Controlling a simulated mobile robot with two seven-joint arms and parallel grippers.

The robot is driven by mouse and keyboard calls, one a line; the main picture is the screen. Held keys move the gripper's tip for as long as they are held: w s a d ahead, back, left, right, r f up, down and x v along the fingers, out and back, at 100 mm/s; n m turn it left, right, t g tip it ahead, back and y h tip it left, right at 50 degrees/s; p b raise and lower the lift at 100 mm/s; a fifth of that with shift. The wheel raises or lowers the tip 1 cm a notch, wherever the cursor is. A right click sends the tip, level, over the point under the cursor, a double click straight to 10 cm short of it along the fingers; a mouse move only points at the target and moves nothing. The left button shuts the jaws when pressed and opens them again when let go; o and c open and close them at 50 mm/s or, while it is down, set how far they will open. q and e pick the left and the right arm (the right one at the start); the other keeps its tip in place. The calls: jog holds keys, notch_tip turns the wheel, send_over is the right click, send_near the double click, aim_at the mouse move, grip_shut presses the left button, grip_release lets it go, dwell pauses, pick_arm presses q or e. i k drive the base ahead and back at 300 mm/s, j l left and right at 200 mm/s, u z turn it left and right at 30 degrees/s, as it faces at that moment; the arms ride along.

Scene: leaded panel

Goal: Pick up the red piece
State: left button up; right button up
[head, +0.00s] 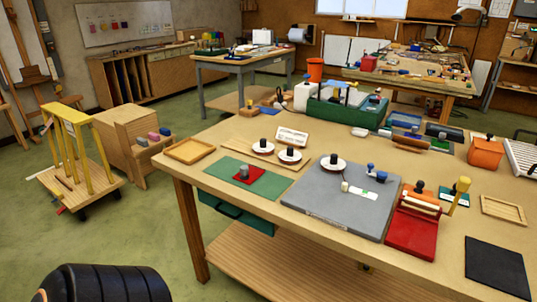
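The red piece (249,175) is a small flat red block with a dark knob on top. It lies on a green mat (228,187) near the left front part of the wooden table. Nothing touches it from above. Neither of my grippers is in view. A dark, rounded, ribbed shape at the bottom left is cut off by the frame, and I cannot tell what it is.
White discs with dark knobs (290,156) sit behind the red piece. A grey board (310,196) lies to its right, with a red stand (411,236) beyond. An empty wooden tray (189,151) is at the left corner. A yellow-post cart (72,185) stands on the floor at left.

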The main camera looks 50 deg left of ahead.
aim_at(250, 169)
jog(key=j+z, duration=0.2)
jog(key=j, duration=0.15)
jog(key=k+j+z, duration=0.15)
jog(key=j, duration=0.25)
jog(key=k+j+z, duration=0.2)
jog(key=j, duration=0.15)
jog(key=j+z, duration=0.15)
jog(key=j, duration=0.2)
jog(key=k+j+z, duration=0.2)
jog(key=k+j, duration=0.15)
jog(key=j, duration=0.2)
jog(key=k+j+z, duration=0.1)
jog(key=j, duration=0.3)
jog(key=k+j, duration=0.4)
jog(key=j, duration=0.3)
jog(key=k+j+z, duration=0.1)
jog(key=j, duration=0.25)
jog(key=k, duration=0.05)
